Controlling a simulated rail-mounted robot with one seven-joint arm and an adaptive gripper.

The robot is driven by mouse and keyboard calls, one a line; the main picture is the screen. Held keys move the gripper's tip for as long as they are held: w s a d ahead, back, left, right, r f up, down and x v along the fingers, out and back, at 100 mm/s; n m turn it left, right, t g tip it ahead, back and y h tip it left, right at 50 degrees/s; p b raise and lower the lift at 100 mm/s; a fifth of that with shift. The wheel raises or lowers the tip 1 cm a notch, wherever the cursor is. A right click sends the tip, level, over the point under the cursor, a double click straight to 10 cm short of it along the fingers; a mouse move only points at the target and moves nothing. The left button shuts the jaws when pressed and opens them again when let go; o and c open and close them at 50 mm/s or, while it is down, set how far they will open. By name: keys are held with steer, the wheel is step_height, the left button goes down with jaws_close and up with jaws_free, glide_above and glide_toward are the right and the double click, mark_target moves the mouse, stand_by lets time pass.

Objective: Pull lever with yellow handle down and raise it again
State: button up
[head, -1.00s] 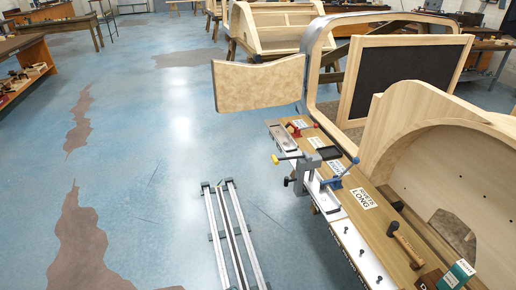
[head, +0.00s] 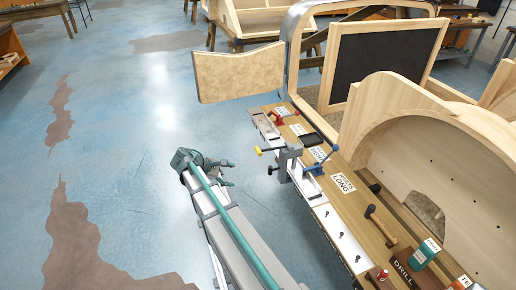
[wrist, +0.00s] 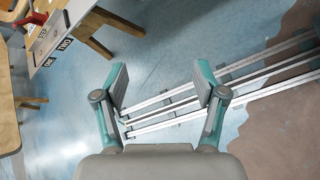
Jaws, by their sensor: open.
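The lever has a small yellow handle (head: 259,151) on a thin rod. In the head view it sticks out left from a grey bracket (head: 290,160) on the edge of the wooden workbench. A black knob (head: 270,170) sits just below it. My gripper (head: 229,173) is left of the lever and apart from it, above the floor. In the wrist view my gripper (wrist: 163,84) is open, with its two fingers wide apart and nothing between them. The yellow handle does not show in the wrist view.
The workbench (head: 345,207) carries a blue-handled clamp (head: 322,160), a red tool (head: 276,119), a hammer (head: 380,225) and label cards. A beige panel (head: 238,73) stands behind the lever. Metal rails (wrist: 170,110) lie on the floor. Open blue floor (head: 125,150) is to the left.

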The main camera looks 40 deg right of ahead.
mark_target(257, 151)
steer(key=d+r+n+g+h, duration=0.2)
steer(key=d+r+n+h, duration=0.3)
steer(key=r, duration=0.6)
steer(key=shift+n+y, duration=0.6)
steer(key=shift+y, duration=0.1)
steer(key=p+x, duration=0.1)
steer(key=x, duration=0.5)
steer(key=p+x, duration=0.1)
steer(key=x, duration=0.2)
steer(key=shift+w+d+f+p, duration=0.25)
steer(key=shift+f+p, duration=0.1)
steer(key=shift+f, duration=0.2)
jaws_close()
